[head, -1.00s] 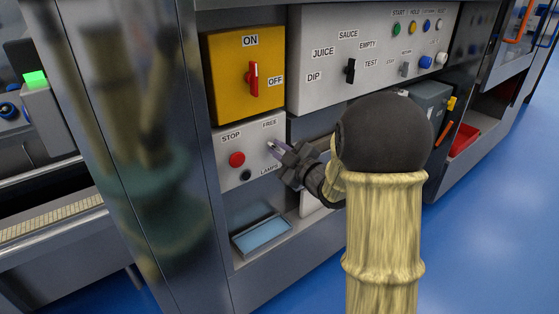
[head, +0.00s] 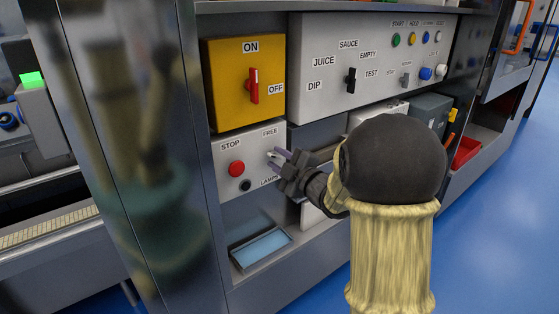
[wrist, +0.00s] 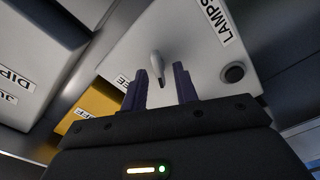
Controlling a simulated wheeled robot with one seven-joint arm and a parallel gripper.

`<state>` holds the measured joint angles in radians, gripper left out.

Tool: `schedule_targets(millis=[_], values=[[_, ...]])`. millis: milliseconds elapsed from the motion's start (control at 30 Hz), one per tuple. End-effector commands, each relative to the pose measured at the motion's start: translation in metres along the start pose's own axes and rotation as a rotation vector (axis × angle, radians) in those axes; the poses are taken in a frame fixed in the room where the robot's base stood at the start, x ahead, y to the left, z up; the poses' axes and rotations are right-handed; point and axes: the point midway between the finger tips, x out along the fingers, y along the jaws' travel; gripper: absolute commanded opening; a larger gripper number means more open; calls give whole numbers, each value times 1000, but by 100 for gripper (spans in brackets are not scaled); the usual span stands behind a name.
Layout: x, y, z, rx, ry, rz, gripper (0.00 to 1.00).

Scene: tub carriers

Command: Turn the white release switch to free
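The white release switch (wrist: 157,66) is a small light lever on the white panel (wrist: 185,40), between the FREE and LAMPS labels in the wrist view. My gripper (wrist: 161,80) is open, with one dark finger on each side of the lever's line. A gap shows between the lever and each finger; I cannot tell how deep the lever sits between them. In the head view my gripper (head: 275,157) is close to the panel's right part and hides the switch. The FREE label (head: 270,132) is above the gripper, and the LAMPS label is partly covered.
A red button (head: 236,169) and a black button (head: 246,186) are left of my gripper. A yellow box (head: 225,85) with a red ON/OFF handle (head: 253,86) is above. A blue-lined tray (head: 262,248) is below. The grey panel (head: 325,102) has a black selector.

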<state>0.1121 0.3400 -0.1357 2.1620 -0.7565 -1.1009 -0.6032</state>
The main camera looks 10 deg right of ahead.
Motion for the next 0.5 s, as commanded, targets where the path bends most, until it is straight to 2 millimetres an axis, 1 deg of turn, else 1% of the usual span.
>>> schedule_targets(millis=[333,433,500], values=[[-1,1,0,1,0,1,34],[-8,2,0,0,-2,2,34],[-16,2,1,1,-4,2,34]])
